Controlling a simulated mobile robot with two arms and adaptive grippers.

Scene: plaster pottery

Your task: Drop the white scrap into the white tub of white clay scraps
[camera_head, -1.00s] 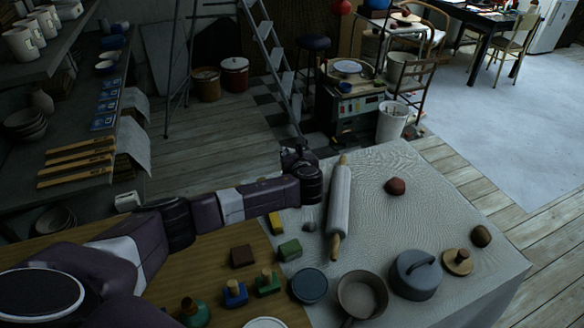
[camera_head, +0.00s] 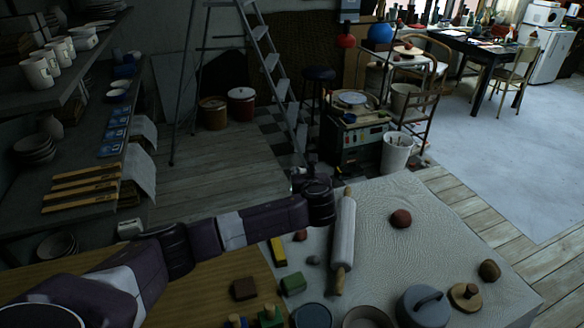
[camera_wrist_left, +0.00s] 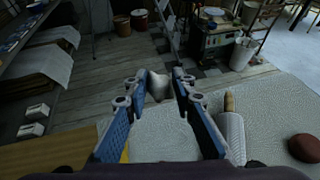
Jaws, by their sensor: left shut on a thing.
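My left gripper (camera_wrist_left: 160,78) is shut on a pale white lump, the white scrap (camera_wrist_left: 158,86), held between its fingertips in the left wrist view. In the head view my left gripper (camera_head: 299,178) is dark and small at the table's far left corner, and the scrap cannot be made out there. A white tub (camera_head: 396,154) stands on the floor beyond the table, right of the gripper, with pale contents hard to make out. The tub also shows in the left wrist view (camera_wrist_left: 243,55), up and right of the fingertips. My right gripper is not in view.
A rolling pin (camera_head: 343,235) lies on the cloth-covered table (camera_head: 375,225) just right of my left gripper. A red-brown lump (camera_head: 401,218) lies farther right. A wheel cabinet (camera_head: 350,140) and a chair (camera_head: 420,130) stand beside the tub. A stepladder (camera_head: 270,65) stands behind.

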